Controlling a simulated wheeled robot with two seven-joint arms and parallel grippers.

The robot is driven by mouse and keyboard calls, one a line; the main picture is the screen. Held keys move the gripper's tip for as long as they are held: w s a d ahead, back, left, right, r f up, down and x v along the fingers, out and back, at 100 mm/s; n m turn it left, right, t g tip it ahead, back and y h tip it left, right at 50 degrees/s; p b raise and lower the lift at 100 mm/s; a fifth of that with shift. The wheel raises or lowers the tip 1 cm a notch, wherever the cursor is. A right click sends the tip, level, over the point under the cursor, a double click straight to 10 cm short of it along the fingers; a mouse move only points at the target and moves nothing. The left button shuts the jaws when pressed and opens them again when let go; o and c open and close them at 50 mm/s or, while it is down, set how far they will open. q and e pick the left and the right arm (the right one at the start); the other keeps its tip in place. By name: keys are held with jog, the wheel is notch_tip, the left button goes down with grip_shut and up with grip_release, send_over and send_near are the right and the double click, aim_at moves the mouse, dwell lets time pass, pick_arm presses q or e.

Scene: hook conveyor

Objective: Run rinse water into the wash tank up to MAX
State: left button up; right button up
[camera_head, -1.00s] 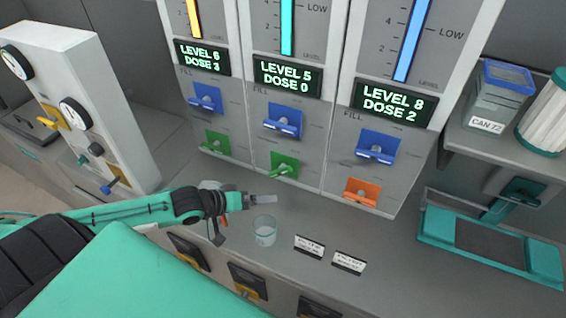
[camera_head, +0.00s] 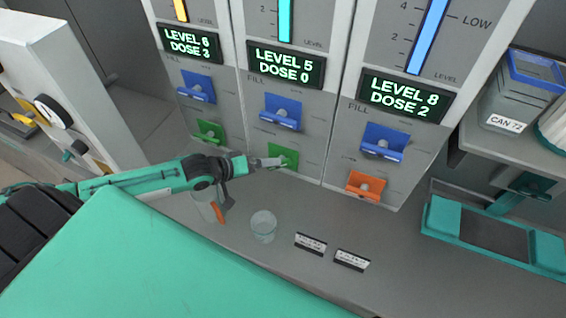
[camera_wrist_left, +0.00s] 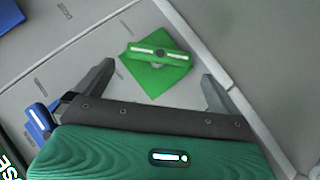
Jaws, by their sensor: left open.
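Three dispenser columns stand side by side, reading LEVEL 6 DOSE 3 (camera_head: 190,44), LEVEL 5 DOSE 0 (camera_head: 286,65) and LEVEL 8 DOSE 2 (camera_head: 405,93). Each has a blue FILL lever, the middle one (camera_head: 281,111) included. Below are a left green lever (camera_head: 209,131), a middle green lever (camera_head: 287,153) and a right orange lever (camera_head: 366,186). My left gripper (camera_head: 270,163) is at the middle green lever. In the left wrist view its open fingers lie either side of that green lever (camera_wrist_left: 155,58), not closed on it. I cannot tell which column is the wash tank.
A clear beaker (camera_head: 263,226) stands on the counter below my gripper, and another vessel (camera_head: 208,206) stands to its left, partly behind my arm. Two small label plates (camera_head: 311,243) lie right of the beaker. A shelf holds a CAN 72 container (camera_head: 520,90) at right.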

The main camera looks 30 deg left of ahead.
pick_arm(q)
jog(key=p+x, duration=0.1)
jog(key=x, duration=0.7)
jog(key=shift+w+d, duration=0.1)
jog(key=shift+w+d+f+p, duration=0.3)
jog(key=shift+w, duration=0.15)
pick_arm(e)
jog(key=shift+w+a+r, duration=0.2)
jog(key=shift+w+r, duration=0.05)
jog(key=shift+r, duration=0.25)
jog(key=shift+w+a+r, duration=0.2)
jog(key=shift+r, duration=0.25)
jog(key=shift+d, duration=0.15)
pick_arm(q)
jog(key=c, duration=0.7)
